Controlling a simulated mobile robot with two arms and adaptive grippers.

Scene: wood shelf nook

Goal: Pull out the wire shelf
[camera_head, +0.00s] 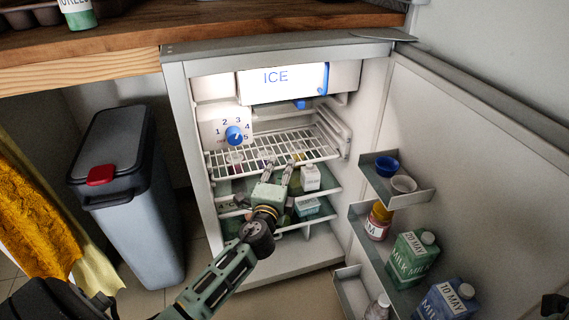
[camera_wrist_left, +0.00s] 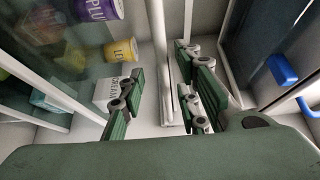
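The white wire shelf (camera_head: 313,148) sits inside the open fridge, below the ice compartment. My left gripper (camera_head: 279,168) reaches in from the left, with its fingers at the shelf's front edge. In the left wrist view the fingers (camera_wrist_left: 158,98) are spread apart. A white rail (camera_wrist_left: 166,50), which looks like the shelf's front edge, runs up between them. I cannot tell whether either finger touches it. Part of the shelf's front is hidden behind the gripper in the head view. My right gripper is not recognisable in either view.
The fridge door (camera_head: 470,150) stands open at the right, its racks holding a green milk carton (camera_head: 412,258) and a blue carton (camera_head: 447,300). A small white box (camera_head: 310,177) is near the gripper. A grey bin (camera_head: 128,190) stands left of the fridge, under the wooden counter (camera_head: 120,40).

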